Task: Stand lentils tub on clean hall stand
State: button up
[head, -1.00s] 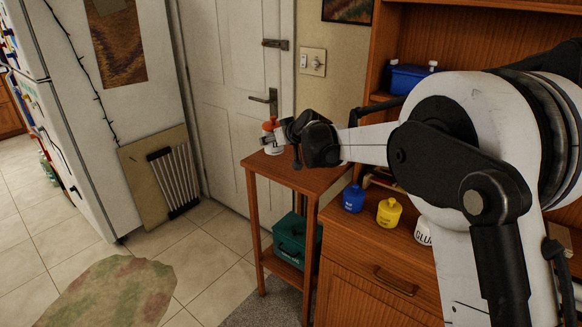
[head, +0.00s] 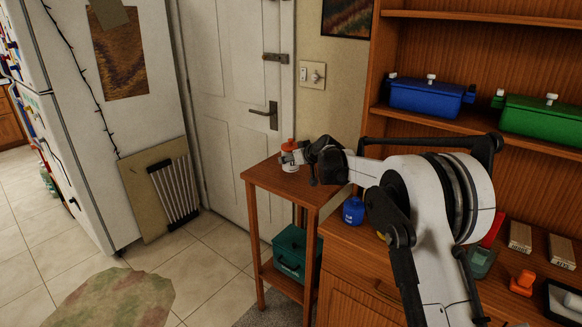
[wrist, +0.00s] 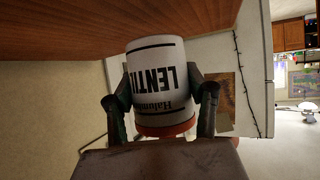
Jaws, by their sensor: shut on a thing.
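The lentils tub (wrist: 160,80) is white with black lettering and an orange-red lid. The wrist view shows it upside down between the two fingers of my gripper (wrist: 160,110), which is shut on it. In the head view the tub (head: 289,160) is upright over the back part of the hall stand's wooden top (head: 284,183). My gripper (head: 303,158) reaches it from the right. Its base is at or very close to the top; I cannot tell whether it touches. The rest of the visible stand top is bare.
A teal box (head: 289,250) sits on the stand's lower shelf. A blue tub (head: 353,210) stands on the cabinet to the right, close to my arm. The white door (head: 235,110) is behind the stand. Blue (head: 425,97) and green (head: 540,118) boxes are on the shelf.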

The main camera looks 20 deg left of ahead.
aim_at(291, 165)
jog(key=shift+f, duration=1.7)
jog(key=shift+f, duration=0.15)
jog(key=o, duration=1.3)
jog(key=shift+c, duration=0.2)
jog(key=shift+r, duration=0.25)
jog(key=v, duration=1.2)
jog(key=shift+d+f, duration=0.1)
